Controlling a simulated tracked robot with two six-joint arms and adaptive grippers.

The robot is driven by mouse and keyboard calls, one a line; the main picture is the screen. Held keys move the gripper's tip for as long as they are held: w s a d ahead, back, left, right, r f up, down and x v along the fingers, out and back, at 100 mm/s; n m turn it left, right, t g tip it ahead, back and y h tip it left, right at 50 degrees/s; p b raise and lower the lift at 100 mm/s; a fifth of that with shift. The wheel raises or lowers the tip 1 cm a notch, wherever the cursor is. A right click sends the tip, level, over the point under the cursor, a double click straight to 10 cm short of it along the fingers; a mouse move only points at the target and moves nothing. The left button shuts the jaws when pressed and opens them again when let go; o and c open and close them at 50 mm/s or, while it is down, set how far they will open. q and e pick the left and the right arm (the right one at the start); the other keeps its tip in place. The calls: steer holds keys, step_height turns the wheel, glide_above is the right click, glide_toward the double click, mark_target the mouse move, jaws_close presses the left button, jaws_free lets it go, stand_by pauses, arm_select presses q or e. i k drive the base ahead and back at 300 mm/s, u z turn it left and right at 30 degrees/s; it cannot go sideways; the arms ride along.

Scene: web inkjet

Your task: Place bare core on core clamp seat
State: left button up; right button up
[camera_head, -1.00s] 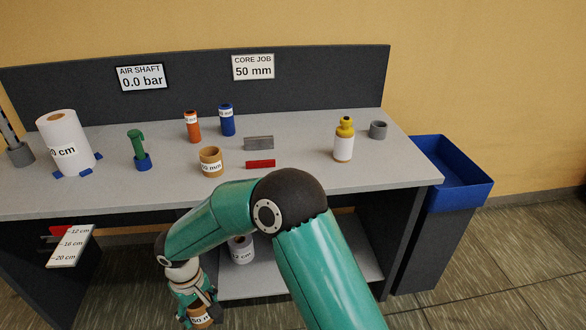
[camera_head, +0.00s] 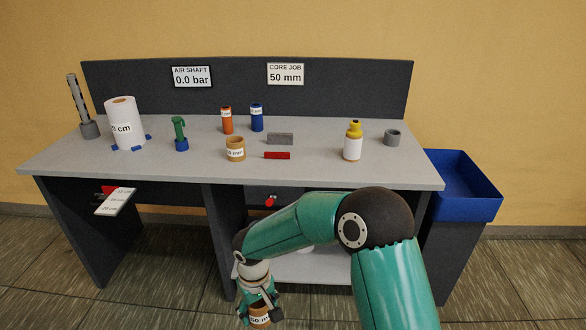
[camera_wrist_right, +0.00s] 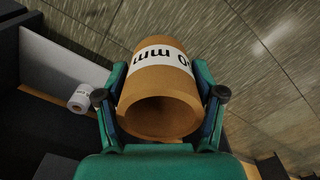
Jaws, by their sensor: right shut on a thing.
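My right gripper (camera_head: 260,312) is low in front of the bench, its fingers shut on a brown bare core (camera_head: 260,320). In the right wrist view the core (camera_wrist_right: 162,88) sits between both fingers, its hollow end facing the camera. Its white label is upside down and partly legible, ending in "mm". On the bench top a grey block (camera_head: 280,138) stands behind a red bar (camera_head: 277,155), with a gap between. I cannot tell whether these form the core clamp seat. My left gripper is not in view.
Another brown core (camera_head: 235,149) stands left of the red bar. Orange (camera_head: 227,120) and blue (camera_head: 257,117) cylinders stand behind it. A yellow-topped bottle (camera_head: 353,140) and grey ring (camera_head: 392,137) are at right. A blue bin (camera_head: 465,185) stands beyond the bench's right end.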

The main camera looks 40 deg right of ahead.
mark_target(280, 149)
steer(key=z, duration=0.7)
steer(key=i, duration=1)
steer(key=z, duration=0.1)
